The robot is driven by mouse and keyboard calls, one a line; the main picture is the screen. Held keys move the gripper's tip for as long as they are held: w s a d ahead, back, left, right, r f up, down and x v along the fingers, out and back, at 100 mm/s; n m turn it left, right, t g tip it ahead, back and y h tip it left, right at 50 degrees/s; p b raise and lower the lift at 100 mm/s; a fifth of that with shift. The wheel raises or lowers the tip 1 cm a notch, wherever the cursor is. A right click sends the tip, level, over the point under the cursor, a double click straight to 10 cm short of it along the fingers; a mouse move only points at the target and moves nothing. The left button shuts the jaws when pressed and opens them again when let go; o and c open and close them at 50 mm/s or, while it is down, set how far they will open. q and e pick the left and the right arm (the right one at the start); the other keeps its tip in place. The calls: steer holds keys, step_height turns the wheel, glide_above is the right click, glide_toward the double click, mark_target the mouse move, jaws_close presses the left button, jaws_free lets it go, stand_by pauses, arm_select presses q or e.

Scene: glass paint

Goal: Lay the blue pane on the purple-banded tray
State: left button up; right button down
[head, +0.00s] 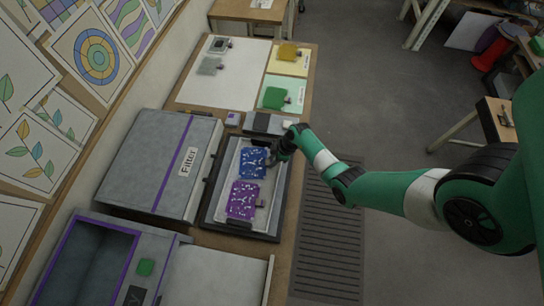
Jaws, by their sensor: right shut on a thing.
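The blue pane (253,163), speckled with white, is over the upper half of a dark-rimmed tray (215,211) with a pale inside. My right gripper (272,158) is shut on the right edge of the blue pane. I cannot tell whether the pane touches the tray floor. A purple speckled pane (242,199) lies in the lower half of the same tray. I see no clear purple band on this tray; the grey unit (146,165) to its left, labelled "Filter", has a purple band across its top. My left gripper is not in view.
A grey box with purple edging (172,245) stands at the lower left.

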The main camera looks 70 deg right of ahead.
steer(key=shift+f, duration=0.1)
steer(key=c, duration=0.5)
jaws_free()
steer(key=w+p+v, duration=0.1)
steer(key=p+v, duration=0.4)
steer(key=v, duration=0.1)
steer(key=w+r+p+v, duration=0.1)
steer(key=p+v, duration=0.5)
steer(key=v, duration=0.1)
steer(key=w+a+p+v, duration=0.1)
steer(key=p+v, duration=0.5)
steer(key=v, duration=0.1)
steer(key=shift+r, duration=0.15)
